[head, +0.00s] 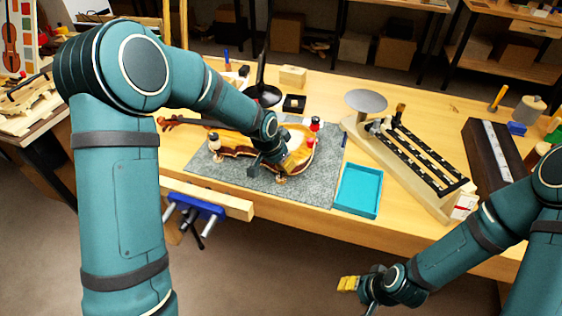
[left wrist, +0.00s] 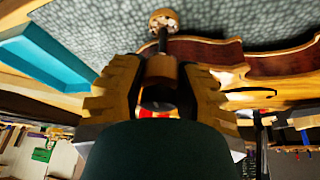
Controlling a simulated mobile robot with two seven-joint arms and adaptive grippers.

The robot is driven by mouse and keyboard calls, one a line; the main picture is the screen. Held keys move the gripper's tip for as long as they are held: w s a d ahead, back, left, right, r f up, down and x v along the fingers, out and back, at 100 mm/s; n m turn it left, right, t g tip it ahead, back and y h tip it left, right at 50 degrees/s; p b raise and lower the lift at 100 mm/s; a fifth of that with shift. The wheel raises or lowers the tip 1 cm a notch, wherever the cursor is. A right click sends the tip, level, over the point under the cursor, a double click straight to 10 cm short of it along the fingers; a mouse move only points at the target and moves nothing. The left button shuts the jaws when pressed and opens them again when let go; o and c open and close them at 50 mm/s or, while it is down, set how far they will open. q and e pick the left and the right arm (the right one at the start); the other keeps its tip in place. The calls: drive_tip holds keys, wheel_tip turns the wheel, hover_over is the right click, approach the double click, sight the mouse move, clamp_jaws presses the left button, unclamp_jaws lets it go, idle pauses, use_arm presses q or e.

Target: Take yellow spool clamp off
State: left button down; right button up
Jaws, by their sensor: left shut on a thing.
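The violin body (head: 236,143) lies on a grey mat (head: 190,165) with several spool clamps on its edge. My left gripper (head: 291,166) is at the body's near right edge. In the left wrist view its yellow-padded fingers (left wrist: 160,85) are shut on a spool clamp (left wrist: 161,69), whose dark rod leads to a pale round spool (left wrist: 164,20) beside the violin's rim. The fingers hide much of this clamp, so its colour is unclear. Red-topped clamps (head: 315,124) stand just beyond the gripper. My right gripper (head: 358,292) is low at the front, off the bench; its opening is unclear.
A turquoise tray (head: 358,190) stands right of the mat, with bare floor inside. A white-topped clamp (head: 214,143) is at the violin's left. A slotted rack (head: 420,155) stands farther right. A blue vise (head: 197,207) is on the bench's front edge.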

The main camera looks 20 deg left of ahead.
use_arm(q)
drive_tip(key=shift+s+f, duration=0.15)
drive_tip(key=shift+s, duration=0.65)
idle(0.8)
drive_tip(key=shift+s+b, duration=0.45)
drive_tip(key=shift+s, duration=0.6)
wheel_tip(320, 180, up, 7)
drive_tip(key=p, duration=0.4)
drive_tip(key=shift+p, duration=0.35)
drive_tip(key=shift+w+a, duration=0.1)
drive_tip(key=shift+w, duration=0.05)
